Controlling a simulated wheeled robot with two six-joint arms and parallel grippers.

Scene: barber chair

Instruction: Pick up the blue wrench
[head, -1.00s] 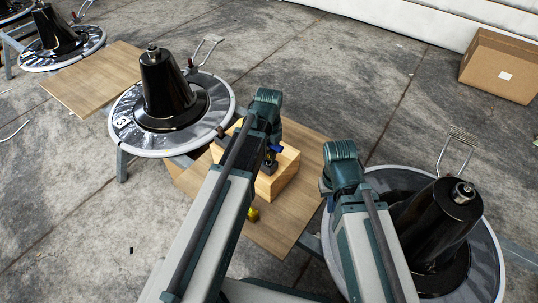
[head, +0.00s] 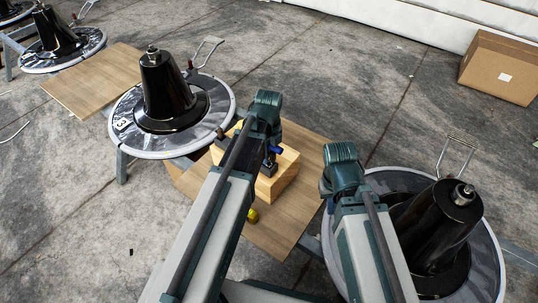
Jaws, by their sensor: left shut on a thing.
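A small blue piece, which I take as the blue wrench (head: 277,150), shows at my left gripper (head: 268,168), above a light wooden block. Most of it is hidden by the gripper and my left arm. My left gripper is shut on it; its fingertips are small and partly hidden. My right arm (head: 342,165) is bent to the right of the block, and its gripper does not show.
The wooden block (head: 282,178) stands on a wooden board (head: 312,165), with a yellow object (head: 251,215) near its front. Round stands with black cones flank the board, at the left (head: 165,90) and right (head: 440,225). A cardboard box (head: 500,65) stands far right.

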